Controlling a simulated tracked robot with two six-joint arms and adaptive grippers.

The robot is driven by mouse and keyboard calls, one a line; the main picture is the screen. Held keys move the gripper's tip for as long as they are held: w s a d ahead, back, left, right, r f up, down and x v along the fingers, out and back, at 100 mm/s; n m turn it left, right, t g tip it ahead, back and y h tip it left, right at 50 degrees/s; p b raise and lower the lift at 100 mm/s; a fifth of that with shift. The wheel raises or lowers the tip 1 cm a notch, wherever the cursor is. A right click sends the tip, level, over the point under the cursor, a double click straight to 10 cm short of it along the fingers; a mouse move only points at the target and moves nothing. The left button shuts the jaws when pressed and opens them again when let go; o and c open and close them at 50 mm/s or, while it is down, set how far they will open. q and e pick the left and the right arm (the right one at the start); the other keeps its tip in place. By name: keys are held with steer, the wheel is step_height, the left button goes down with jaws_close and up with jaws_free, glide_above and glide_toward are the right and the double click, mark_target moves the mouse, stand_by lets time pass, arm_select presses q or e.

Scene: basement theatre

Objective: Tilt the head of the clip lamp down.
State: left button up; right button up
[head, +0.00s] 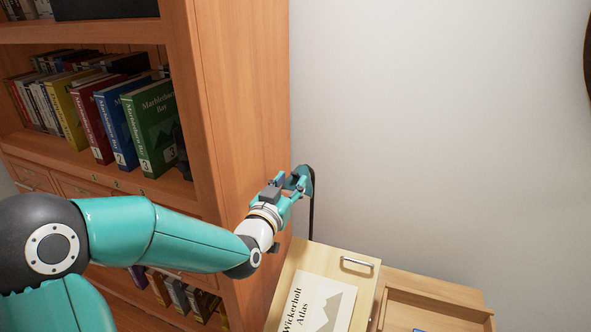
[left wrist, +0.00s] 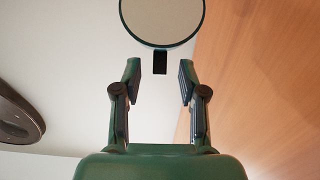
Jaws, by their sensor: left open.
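The clip lamp's teal head (head: 308,179) shows in the head view beside the right side of the bookcase, partly hidden by my left gripper (head: 296,183). A thin dark stem or cord (head: 312,215) runs down from it. In the left wrist view the lamp head (left wrist: 162,20) is a pale disc with a dark green rim, cut off by the top edge. A short black piece (left wrist: 160,62) hangs below it. My left gripper (left wrist: 160,75) is open, its fingers apart on either side of that black piece, with nothing gripped. I cannot tell whether it touches the lamp. My right gripper is not in view.
A wooden bookcase (head: 240,110) with several books stands at the left, close to my left arm. Below the gripper is a pale wooden surface (head: 300,262) with a metal handle and an atlas (head: 318,305). An open wooden tray or drawer (head: 440,308) is at lower right.

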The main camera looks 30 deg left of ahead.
mark_target(295, 176)
arm_select(q)
steer(key=shift+p+x, duration=0.3)
steer(key=shift+x, duration=1.4)
jaws_close()
